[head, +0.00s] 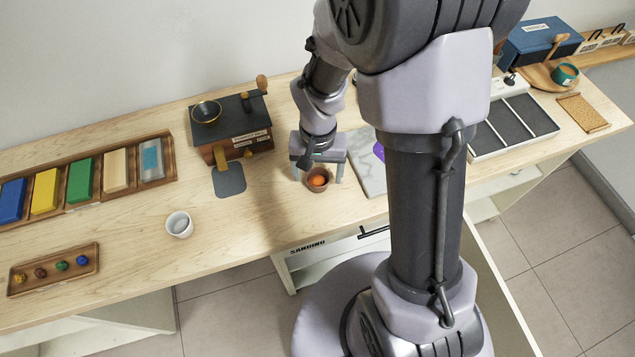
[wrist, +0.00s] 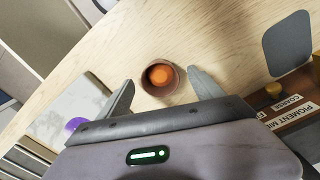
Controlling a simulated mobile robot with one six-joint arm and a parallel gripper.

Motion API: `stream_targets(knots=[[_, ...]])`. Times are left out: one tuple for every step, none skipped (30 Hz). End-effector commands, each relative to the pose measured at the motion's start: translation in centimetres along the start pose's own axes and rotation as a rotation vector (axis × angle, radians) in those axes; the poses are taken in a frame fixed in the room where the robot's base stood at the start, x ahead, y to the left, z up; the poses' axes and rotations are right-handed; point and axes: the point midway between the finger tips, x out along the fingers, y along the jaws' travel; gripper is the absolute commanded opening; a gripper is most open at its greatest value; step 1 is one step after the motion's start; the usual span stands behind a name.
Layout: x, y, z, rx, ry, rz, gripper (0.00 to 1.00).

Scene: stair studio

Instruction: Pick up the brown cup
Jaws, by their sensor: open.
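The brown cup (head: 317,181) stands upright on the wooden counter near its front edge in the head view, with something orange inside it. The wrist view also shows the brown cup (wrist: 146,86), its round rim facing the camera and the orange thing (wrist: 160,75) within. My gripper (head: 318,176) is open. Its two fingers point down on either side of the cup in the head view. In the wrist view my gripper (wrist: 160,85) has one finger to the left and one to the right of the cup, with gaps showing between each finger and the cup.
A pigment mill (head: 235,135) with a grey mat (head: 229,179) stands left of my gripper. A white cup (head: 179,224) is farther left. A marble slab (head: 368,165) with a purple thing lies close on the right. Trays of coloured blocks (head: 80,205) and small balls (head: 55,268) are far left.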

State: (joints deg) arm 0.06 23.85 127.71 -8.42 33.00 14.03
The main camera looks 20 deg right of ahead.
Motion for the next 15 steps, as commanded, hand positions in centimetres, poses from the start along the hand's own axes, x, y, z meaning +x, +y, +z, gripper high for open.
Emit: stream_targets(knots=[[1.52,0.02,0.04,0.000,-0.002,0.001,0.76],[2.00,0.01,0.06,0.001,-0.002,0.001,0.76],[2.32,0.00,0.04,0.001,-0.001,0.001,0.76],[2.35,-0.02,0.01,0.000,0.000,0.000,0.76],[2.28,-0.02,0.00,0.000,0.001,0.000,0.76],[2.16,-0.03,-0.01,0.000,0.001,0.000,0.76],[2.12,-0.03,-0.01,0.000,0.001,0.000,0.76],[2.10,-0.03,-0.01,0.000,0.001,0.000,0.76],[2.08,-0.03,0.00,0.000,0.001,0.000,0.72],[2.08,-0.03,0.00,0.000,0.001,0.000,0.66],[2.07,-0.03,0.00,0.000,0.001,0.000,0.60],[2.07,-0.03,0.00,0.000,0.001,0.000,0.53],[2.07,-0.03,0.00,0.000,0.001,0.000,0.47],[2.07,-0.03,0.00,0.000,0.001,0.000,0.41],[2.07,-0.03,0.01,0.000,0.001,0.000,0.33]])
